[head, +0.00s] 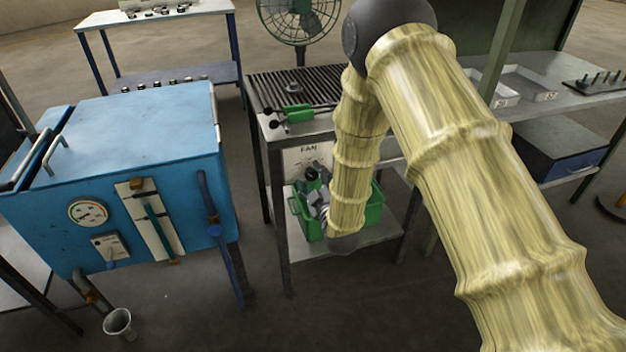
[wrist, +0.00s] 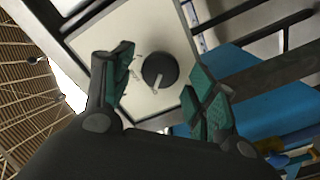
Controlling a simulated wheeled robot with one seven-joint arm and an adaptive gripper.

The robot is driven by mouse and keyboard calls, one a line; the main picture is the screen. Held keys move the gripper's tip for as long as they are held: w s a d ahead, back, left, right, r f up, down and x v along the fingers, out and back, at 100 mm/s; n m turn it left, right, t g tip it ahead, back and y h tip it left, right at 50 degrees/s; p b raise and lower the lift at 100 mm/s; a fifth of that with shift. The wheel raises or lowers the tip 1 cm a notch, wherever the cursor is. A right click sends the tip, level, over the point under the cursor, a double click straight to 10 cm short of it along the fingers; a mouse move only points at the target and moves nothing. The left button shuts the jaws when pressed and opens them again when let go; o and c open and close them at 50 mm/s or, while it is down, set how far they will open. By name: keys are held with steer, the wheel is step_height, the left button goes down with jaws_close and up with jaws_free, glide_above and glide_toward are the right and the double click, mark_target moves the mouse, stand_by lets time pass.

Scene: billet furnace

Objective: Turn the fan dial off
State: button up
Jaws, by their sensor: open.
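In the head view, my gripper (head: 313,184) is at the front of the panel marked FAN (head: 304,156), under the slatted table. My arm and gripper hide part of that panel there. The fan (head: 300,18) stands behind the table.
A blue furnace box (head: 140,130) with a gauge and levers stands at the left. A green bin (head: 374,210) sits on the lower shelf behind my gripper. Open floor lies in front.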

steer(key=v, duration=1.2)
stand_by(0.3)
steer(key=s+d+f+m+g+h, duration=0.3)
steer(key=s+d+f+m+g, duration=0.3)
steer(key=s+f, duration=0.55)
steer(key=s+d+f+m+g+h, duration=0.25)
steer(key=s+d+f+g, duration=0.35)
steer(key=s+d+f, duration=0.45)
steer(key=s+d+f+m+g, duration=0.1)
steer(key=s+f+m+g, duration=0.15)
steer(key=s, duration=0.65)
steer(key=s+d+f+m+g, duration=0.1)
steer(key=s+f+m+g, duration=0.15)
steer(key=s, duration=0.55)
step_height(320, 180, up, 12)
steer(key=p, duration=1.3)
steer(key=shift+d, duration=0.2)
